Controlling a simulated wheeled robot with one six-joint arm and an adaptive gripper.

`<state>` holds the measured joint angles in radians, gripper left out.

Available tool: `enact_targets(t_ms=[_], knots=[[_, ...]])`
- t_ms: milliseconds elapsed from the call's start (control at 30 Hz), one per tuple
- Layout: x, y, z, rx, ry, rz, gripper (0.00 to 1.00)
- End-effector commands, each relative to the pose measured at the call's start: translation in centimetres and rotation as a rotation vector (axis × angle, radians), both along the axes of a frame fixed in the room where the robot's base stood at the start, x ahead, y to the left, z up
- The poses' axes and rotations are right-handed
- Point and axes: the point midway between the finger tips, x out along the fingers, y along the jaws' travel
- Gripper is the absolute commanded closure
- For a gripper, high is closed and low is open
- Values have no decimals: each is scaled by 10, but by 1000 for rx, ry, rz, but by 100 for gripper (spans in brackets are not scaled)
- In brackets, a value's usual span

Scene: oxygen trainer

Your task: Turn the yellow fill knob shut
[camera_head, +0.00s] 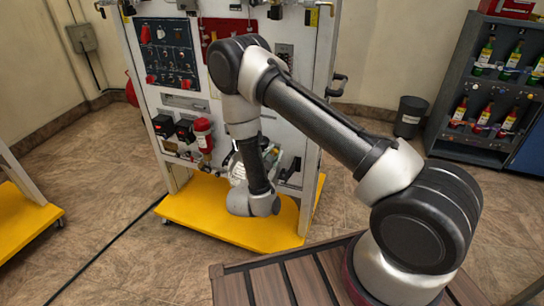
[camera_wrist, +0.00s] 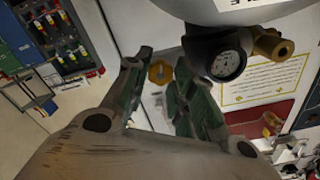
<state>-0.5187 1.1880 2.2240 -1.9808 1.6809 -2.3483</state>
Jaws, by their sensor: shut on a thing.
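The yellow fill knob (camera_wrist: 160,72) shows in the wrist view as a small yellow, lobed ring against the pale panel. My gripper (camera_wrist: 162,80) has its two dark green fingers either side of the knob, shut on it. Exactly where the fingers touch it is hard to see. In the head view, my arm's last links hang in front of the white trainer panel (camera_head: 185,103). The knob and fingertips cannot be made out there.
A round gauge (camera_wrist: 228,65) and a brass fitting (camera_wrist: 270,44) sit close to the right finger in the wrist view. The trainer has a yellow base (camera_head: 225,220). A black bin (camera_head: 410,117) and a bottle rack (camera_head: 468,145) stand at right.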

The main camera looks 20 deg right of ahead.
Motion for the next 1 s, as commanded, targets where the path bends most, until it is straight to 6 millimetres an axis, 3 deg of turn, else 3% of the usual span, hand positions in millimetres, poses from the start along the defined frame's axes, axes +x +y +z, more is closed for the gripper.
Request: enact_targets(t_ms=[1000], knots=[[-1, -1, -3, 778, -564, 0, 99]])
